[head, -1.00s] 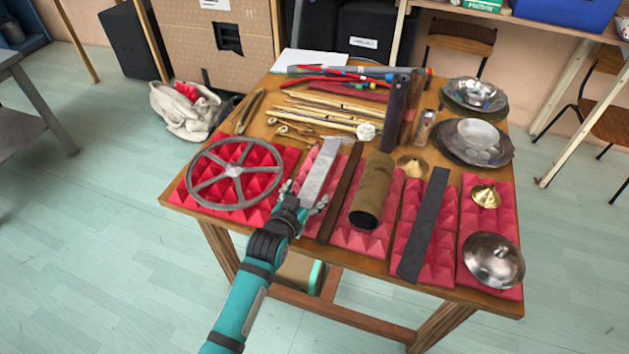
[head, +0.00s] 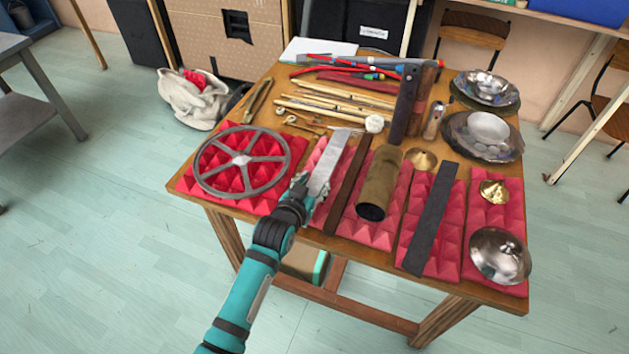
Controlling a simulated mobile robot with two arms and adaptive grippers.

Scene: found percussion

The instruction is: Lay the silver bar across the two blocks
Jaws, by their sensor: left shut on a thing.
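The silver bar (head: 328,163) is a flat, pale metal strip. It lies lengthwise on a red pyramid-foam pad (head: 317,153) near the table's middle front. My left gripper (head: 310,193) is shut on the bar's near end, with its fingers at the bar's sides. The gripper hides that end. I cannot tell whether the bar is lifted off the foam. No pair of blocks is clearly recognisable; several red foam pads lie in a row along the front. My right gripper is not in view.
A spoked metal wheel (head: 242,161) lies just left of the bar. A dark brown strip (head: 347,184), a tan tube (head: 380,182) and a dark grey bar (head: 432,219) lie to its right. Sticks (head: 335,105) lie behind. Metal bowls (head: 500,255) crowd the right side.

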